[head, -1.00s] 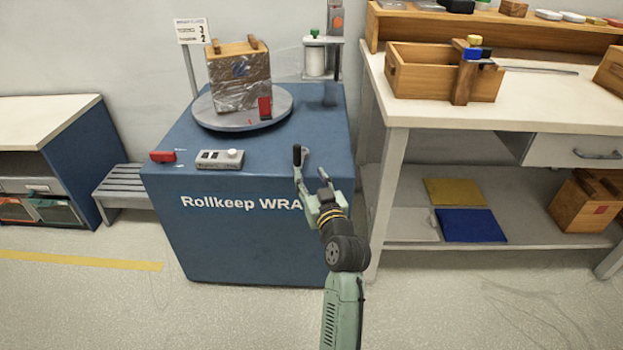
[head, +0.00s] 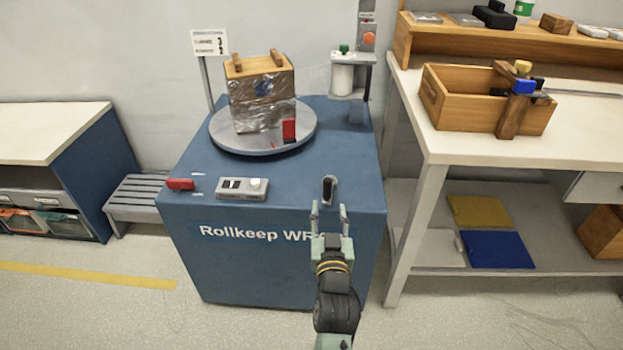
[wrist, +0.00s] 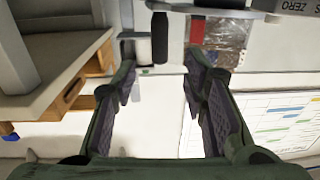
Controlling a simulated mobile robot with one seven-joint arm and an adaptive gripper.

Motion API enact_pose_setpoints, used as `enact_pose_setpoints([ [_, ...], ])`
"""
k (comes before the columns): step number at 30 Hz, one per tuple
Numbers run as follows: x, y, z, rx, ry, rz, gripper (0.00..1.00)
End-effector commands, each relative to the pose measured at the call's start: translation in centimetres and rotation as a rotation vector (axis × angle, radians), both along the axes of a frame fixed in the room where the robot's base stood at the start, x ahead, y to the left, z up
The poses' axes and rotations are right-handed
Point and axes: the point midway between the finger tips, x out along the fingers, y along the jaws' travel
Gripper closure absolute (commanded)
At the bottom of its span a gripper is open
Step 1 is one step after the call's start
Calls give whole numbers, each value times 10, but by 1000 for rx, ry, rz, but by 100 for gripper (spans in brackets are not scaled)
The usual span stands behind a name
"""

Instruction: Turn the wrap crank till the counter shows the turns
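The blue wrap machine (head: 285,255) carries a round grey turntable (head: 225,137) with a film-wrapped wooden crate (head: 262,100) on it. A grey counter box (head: 242,188) with dark windows and a white knob sits on the front edge; its digits are too small to read. The black crank handle (head: 329,190) stands upright near the front right edge. My gripper (head: 329,215) is open just in front of it, fingers either side of its line in the head view. In the wrist view, my gripper (wrist: 160,78) is open and empty, with a black upright cylinder (wrist: 160,38), apparently the handle, beyond the fingertips.
A red block (head: 180,184) lies left of the counter box, and a red piece (head: 289,131) is at the crate. A film spool (head: 343,78) stands behind. A workbench (head: 430,150) with a wooden box (head: 470,115) bounds the right; a slatted step (head: 140,200) is left.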

Motion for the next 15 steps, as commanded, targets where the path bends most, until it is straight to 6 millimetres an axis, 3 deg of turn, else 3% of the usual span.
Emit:
enact_pose_setpoints([
  [9, 60, 5, 3, 0, -2, 2, 60],
  [15, 88, 7, 2, 0, -1, 3, 60],
])
